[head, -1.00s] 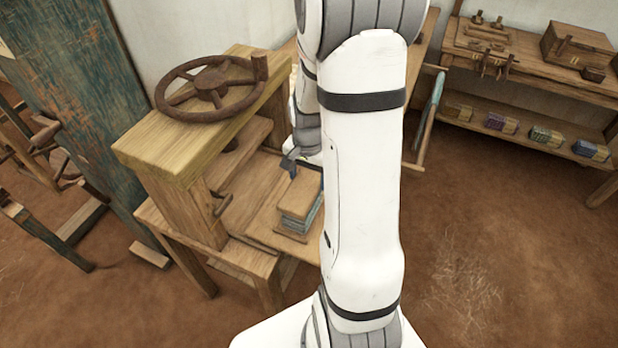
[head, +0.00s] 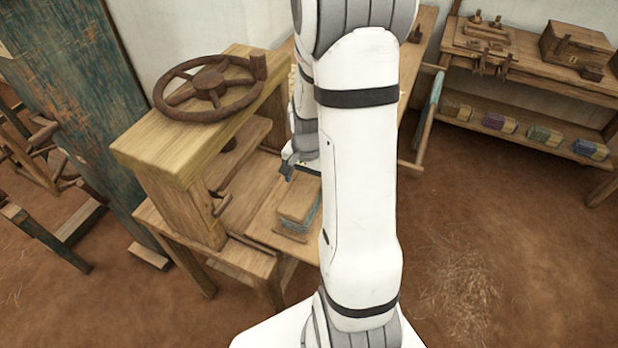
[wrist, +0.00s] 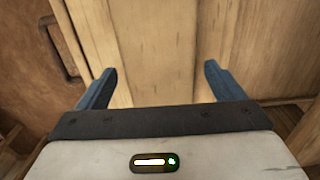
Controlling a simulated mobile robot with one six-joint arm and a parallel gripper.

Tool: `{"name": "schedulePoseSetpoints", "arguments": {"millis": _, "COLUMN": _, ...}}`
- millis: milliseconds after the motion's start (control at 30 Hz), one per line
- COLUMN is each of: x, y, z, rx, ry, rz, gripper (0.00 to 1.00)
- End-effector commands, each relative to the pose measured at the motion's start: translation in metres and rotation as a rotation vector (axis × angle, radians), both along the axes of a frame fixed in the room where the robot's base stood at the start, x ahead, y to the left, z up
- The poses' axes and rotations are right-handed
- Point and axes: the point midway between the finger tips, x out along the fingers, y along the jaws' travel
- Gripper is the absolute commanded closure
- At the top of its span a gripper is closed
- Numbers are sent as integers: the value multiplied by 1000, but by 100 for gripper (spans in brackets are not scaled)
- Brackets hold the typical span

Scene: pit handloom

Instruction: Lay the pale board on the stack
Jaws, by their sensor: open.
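The pale board (head: 298,203) lies flat on the small stack (head: 308,222), whose blue-grey edge shows under it, on the wooden bench of the press. My gripper (head: 302,168) is just behind and above the board's far end, partly hidden by my arm. In the wrist view my gripper (wrist: 161,82) is open, with its two blue fingers spread apart. Pale wood fills the space between and beyond them; I cannot tell which strip of it is the board. Nothing is seen clamped between the fingers.
The wooden press with a rusty handwheel (head: 210,88) stands left of the stack. A blue-green post (head: 75,90) is further left. A workbench (head: 535,65) with tools and a lower shelf of folded bundles stands at the back right.

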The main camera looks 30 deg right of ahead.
Motion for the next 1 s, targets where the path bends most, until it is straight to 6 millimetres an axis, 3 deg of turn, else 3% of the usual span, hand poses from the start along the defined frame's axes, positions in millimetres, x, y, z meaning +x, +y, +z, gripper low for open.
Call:
{"name": "schedulePoseSetpoints", "arguments": {"millis": 167, "x": 1, "y": 0, "z": 11, "rx": -1, "ry": -5, "rz": 1, "gripper": 11}}
{"name": "schedulePoseSetpoints", "arguments": {"millis": 600, "x": 1, "y": 0, "z": 100, "rx": -1, "ry": -5, "rz": 1, "gripper": 11}}
{"name": "schedulePoseSetpoints", "arguments": {"millis": 800, "x": 0, "y": 1, "z": 120, "rx": 0, "ry": -3, "rz": 4, "gripper": 11}}
{"name": "schedulePoseSetpoints", "arguments": {"millis": 1000, "x": -15, "y": 27, "z": 146, "rx": -14, "ry": -40, "rz": 147, "gripper": 11}}
